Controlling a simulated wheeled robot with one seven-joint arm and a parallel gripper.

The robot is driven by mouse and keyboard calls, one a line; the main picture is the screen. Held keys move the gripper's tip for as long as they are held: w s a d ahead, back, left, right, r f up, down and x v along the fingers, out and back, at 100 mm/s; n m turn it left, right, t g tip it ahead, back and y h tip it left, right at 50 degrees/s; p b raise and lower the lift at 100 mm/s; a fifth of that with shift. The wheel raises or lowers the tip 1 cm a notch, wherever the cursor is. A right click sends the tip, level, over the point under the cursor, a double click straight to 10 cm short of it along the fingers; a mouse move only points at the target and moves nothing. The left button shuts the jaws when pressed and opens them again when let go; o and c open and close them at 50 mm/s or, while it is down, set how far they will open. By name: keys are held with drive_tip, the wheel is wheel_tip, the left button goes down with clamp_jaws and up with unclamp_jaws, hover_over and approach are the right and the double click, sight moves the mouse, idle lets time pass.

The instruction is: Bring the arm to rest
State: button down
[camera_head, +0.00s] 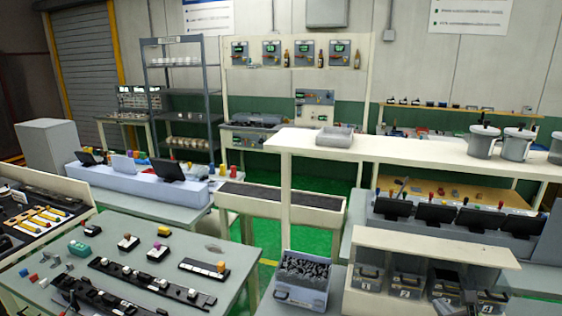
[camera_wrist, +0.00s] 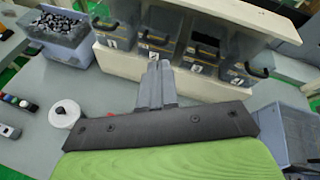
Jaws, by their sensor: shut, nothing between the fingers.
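My gripper (camera_wrist: 160,65) shows in the wrist view as two grey fingers close together, shut and empty. They point toward a row of numbered bins (camera_wrist: 200,60) under a cream shelf, apart from them as far as I can tell. A dark strip with several small holes (camera_wrist: 150,128) lies across the lower wrist view, with a green ribbed surface (camera_wrist: 170,160) below it. I cannot tell how the strip meets the gripper. In the head view, the lower right corner shows part of a dark arm-like shape in front of the bins, too cut off to read.
A grey-blue bin of dark clips (camera_head: 303,278) stands left of the cream bin shelf (camera_head: 430,246). A white round knob (camera_wrist: 65,112) sits on the bench in the wrist view. A blue-grey tray (camera_wrist: 285,140) is at right. A left bench (camera_head: 130,265) holds several small parts.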

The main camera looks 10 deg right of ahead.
drive_tip(key=w+a+r+n+g+y+b, duration=0.1)
drive_tip(key=a+n+g+y, duration=0.15)
drive_tip(key=a+n, duration=0.8)
drive_tip(key=w+a+r+n+g+y, duration=0.1)
drive_tip(key=a+r+n+g+y, duration=0.15)
drive_tip(key=a+n, duration=0.75)
drive_tip(key=s+a+r+n+g+b, duration=0.1)
drive_tip(key=s+a+n, duration=0.4)
drive_tip(key=s+n, duration=0.2)
drive_tip(key=s+a+r+n+g+b, duration=0.1)
drive_tip(key=s+a+r+n, duration=0.1)
drive_tip(key=s+a+n, duration=0.3)
drive_tip(key=s+n, duration=0.3)
drive_tip(key=s, duration=0.3)
drive_tip(key=shift+a+g+h, duration=0.25)
drive_tip(key=shift+g+h, duration=0.05)
drive_tip(key=shift+h, duration=0.1)
drive_tip(key=shift+s, duration=0.1)
